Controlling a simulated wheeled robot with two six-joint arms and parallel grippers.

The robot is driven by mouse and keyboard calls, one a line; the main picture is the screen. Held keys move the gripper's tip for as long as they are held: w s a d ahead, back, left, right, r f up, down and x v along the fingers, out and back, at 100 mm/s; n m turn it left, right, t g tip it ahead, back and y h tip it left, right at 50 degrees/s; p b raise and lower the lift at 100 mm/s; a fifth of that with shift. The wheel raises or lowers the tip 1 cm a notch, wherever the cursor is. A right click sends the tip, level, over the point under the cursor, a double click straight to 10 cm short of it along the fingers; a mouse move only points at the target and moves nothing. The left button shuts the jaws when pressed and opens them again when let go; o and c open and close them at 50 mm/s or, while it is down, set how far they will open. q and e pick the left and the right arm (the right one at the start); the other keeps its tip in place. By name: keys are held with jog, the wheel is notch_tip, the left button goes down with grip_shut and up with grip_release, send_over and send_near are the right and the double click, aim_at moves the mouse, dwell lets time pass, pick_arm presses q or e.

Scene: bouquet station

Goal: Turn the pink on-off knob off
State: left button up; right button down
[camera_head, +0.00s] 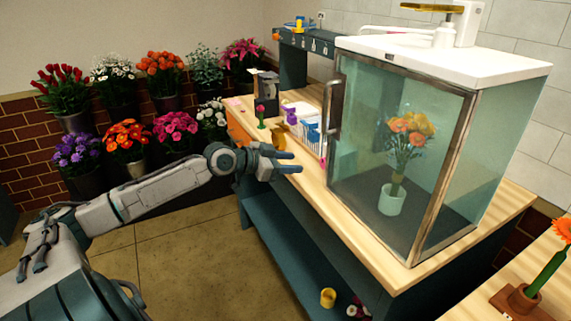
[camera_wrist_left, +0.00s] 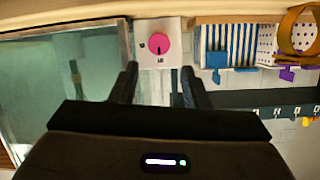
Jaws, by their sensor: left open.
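The pink knob (camera_wrist_left: 158,43) is a round dial with a dark mark, set on a pale square plate (camera_wrist_left: 147,58) in the left wrist view. My right gripper is not in view.
A glass case (camera_head: 352,130) with a metal handle (camera_head: 331,107) holds a vase of orange flowers (camera_head: 391,198). Left of it on the wooden counter (camera_head: 355,235) are striped trays and small tools. Potted flowers line the brick wall. Open floor (camera_head: 170,245) lies below my arm.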

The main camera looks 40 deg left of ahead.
pick_arm(q)
jog(key=shift+s+a+r, duration=0.15)
jog(key=shift+s+r, duration=0.05)
jog(key=shift+s, duration=0.3)
dwell(0.4)
